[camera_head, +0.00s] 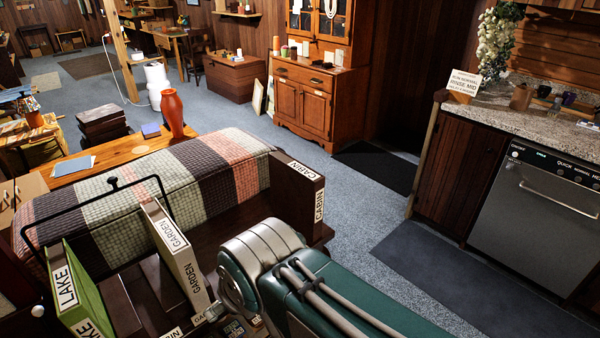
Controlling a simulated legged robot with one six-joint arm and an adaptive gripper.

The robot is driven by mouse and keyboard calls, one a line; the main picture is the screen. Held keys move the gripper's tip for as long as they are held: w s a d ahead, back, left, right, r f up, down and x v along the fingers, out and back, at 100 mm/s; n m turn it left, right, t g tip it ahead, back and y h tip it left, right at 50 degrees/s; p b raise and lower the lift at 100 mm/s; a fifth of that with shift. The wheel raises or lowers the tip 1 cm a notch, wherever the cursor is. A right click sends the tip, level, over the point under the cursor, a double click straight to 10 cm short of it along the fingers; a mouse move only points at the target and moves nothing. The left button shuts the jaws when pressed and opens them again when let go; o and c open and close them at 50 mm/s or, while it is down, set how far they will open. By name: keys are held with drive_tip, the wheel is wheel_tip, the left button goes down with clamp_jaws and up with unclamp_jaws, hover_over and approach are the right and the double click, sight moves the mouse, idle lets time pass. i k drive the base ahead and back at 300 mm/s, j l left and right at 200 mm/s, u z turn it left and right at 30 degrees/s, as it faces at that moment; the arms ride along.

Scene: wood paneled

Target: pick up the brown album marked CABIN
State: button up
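The brown album marked CABIN (298,202) stands upright just right of the end of the striped quilt, with white CABIN labels on its top edge and its side. Its lower part is hidden. My arm, green with a grey joint, reaches in from the bottom of the view, close below and in front of the album in the picture. I cannot make out my gripper's fingers; the arm's end is out of sight at the lower edge. Nothing is seen touching the album.
A cream GARDEN album (176,257) and a green LAKE album (80,293) stand to the left, near a thin black metal frame (112,186). The striped quilt (150,180) lies behind. A dishwasher (550,215) is at right. Carpet (370,215) right of the album is open.

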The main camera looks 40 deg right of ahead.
sight(298, 189)
drive_tip(key=i+l, duration=0.15)
drive_tip(key=l, duration=0.2)
drive_tip(key=i+l, duration=0.15)
drive_tip(key=l, duration=0.2)
drive_tip(key=i+l, duration=0.15)
drive_tip(key=l, duration=0.2)
drive_tip(key=i+l, duration=0.15)
drive_tip(key=l, duration=0.2)
drive_tip(key=z, duration=0.05)
